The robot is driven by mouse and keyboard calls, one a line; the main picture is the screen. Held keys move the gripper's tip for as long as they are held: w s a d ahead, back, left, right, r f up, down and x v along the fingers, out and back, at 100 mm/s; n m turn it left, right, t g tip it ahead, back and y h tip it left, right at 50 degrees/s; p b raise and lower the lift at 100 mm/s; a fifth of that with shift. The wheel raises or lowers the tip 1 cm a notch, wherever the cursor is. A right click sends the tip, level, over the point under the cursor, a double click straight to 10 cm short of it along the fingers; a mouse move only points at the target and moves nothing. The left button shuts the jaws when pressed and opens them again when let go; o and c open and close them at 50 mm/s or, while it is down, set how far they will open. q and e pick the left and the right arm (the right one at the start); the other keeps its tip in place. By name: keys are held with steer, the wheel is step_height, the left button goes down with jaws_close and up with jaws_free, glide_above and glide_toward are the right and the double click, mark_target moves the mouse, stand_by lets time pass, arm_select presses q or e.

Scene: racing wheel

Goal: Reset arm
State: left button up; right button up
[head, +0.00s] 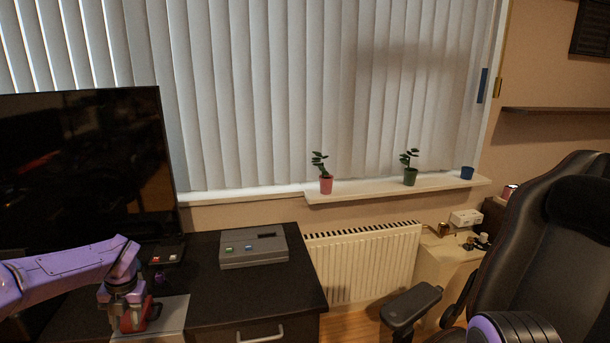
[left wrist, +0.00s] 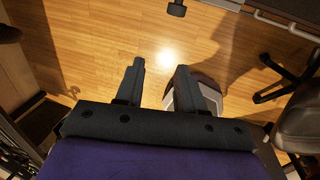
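My left arm is purple and reaches in from the left edge of the head view. Its wrist is bent downward in front of the desk. The left gripper shows in the left wrist view (left wrist: 160,68), with two dark fingers apart and nothing between them. Wooden floor shows past the fingers. In the head view its fingertips cannot be made out. A purple and black ribbed part at the bottom right of the head view looks like my right arm; no right gripper shows.
A dark desk (head: 310,285) holds a grey box with buttons (head: 253,247) and a monitor (head: 85,165). A black chair (head: 550,235) stands at the right. A white radiator (head: 365,262) is behind. The windowsill (head: 385,190) carries two potted plants and a blue cup.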

arm_select(q)
steer(key=s+d+f+m+t+y, duration=0.3)
steer(key=s+d+f+m, duration=0.25)
steer(key=f+m, duration=0.4)
steer(key=s+d+f+m+t+y, duration=0.2)
steer(key=s+d+f+m+t, duration=0.3)
steer(key=m, duration=0.7)
steer(key=s+d+f+m+g+h, duration=0.1)
steer(key=s+f+m, duration=0.1)
steer(key=s, duration=0.6)
steer(key=s+d+f+m+g+h, duration=0.1)
steer(key=s+f+m+g, duration=0.1)
steer(key=s+m, duration=0.3)
steer(key=s+d+f+m+g+h, duration=0.1)
steer(key=s+d+f+m, duration=0.1)
steer(key=s, duration=1.1)
steer(key=shift+f+m+h, duration=0.3)
steer(key=shift+f+m, duration=0.45)
steer(key=shift+m, duration=0.1)
steer(key=shift+d, duration=0.1)
